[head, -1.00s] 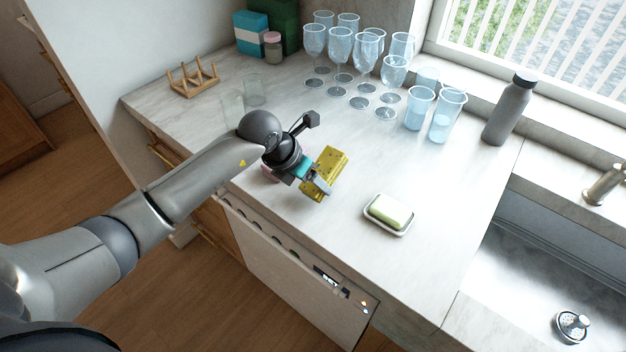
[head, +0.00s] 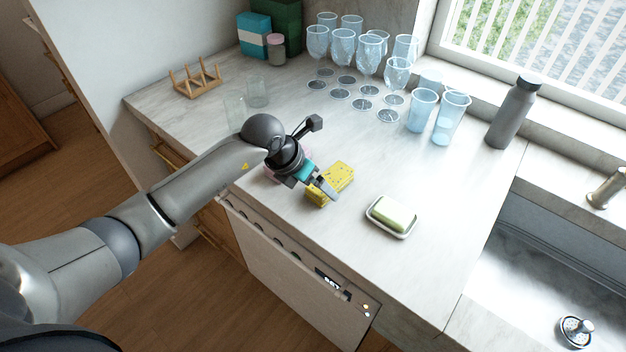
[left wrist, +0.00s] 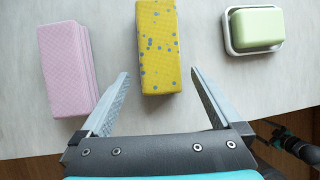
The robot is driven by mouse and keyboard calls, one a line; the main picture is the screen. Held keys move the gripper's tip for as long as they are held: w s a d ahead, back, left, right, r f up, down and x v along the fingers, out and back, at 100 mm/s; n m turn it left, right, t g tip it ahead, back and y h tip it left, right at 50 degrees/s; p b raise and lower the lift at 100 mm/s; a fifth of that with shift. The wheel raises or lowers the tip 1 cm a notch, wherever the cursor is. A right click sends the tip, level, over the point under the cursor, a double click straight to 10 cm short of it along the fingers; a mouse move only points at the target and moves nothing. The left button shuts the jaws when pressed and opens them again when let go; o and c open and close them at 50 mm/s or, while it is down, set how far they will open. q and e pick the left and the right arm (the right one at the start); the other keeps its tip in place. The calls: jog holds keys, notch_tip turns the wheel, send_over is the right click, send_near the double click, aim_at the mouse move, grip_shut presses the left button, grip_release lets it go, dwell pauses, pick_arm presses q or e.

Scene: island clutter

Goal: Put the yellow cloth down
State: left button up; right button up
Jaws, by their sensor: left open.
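The yellow cloth (head: 335,180), a folded block with blue-grey dots, lies flat on the counter in the head view. It also shows in the left wrist view (left wrist: 158,50), lying just beyond and between the fingertips. My left gripper (head: 322,192) is open over the near side of the cloth; in the left wrist view its two fingers (left wrist: 160,80) stand apart, with clear gaps to the cloth on both sides. My right gripper is not in view.
A folded pink cloth (left wrist: 67,68) lies left of the yellow one. A soap dish (head: 378,222) with green soap (head: 396,213) stands to the right. Several glasses (head: 369,55) and a grey bottle (head: 513,113) stand behind. The counter between cloth and glasses is clear.

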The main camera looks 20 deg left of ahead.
pick_arm(q)
jog(key=shift+a+r+p, duration=0.1)
jog(key=shift+r+p, duration=0.2)
jog(key=shift+r, duration=0.25)
jog(key=v, duration=1.1)
jog(key=shift+s+r, duration=0.15)
jog(key=shift+s, duration=0.1)
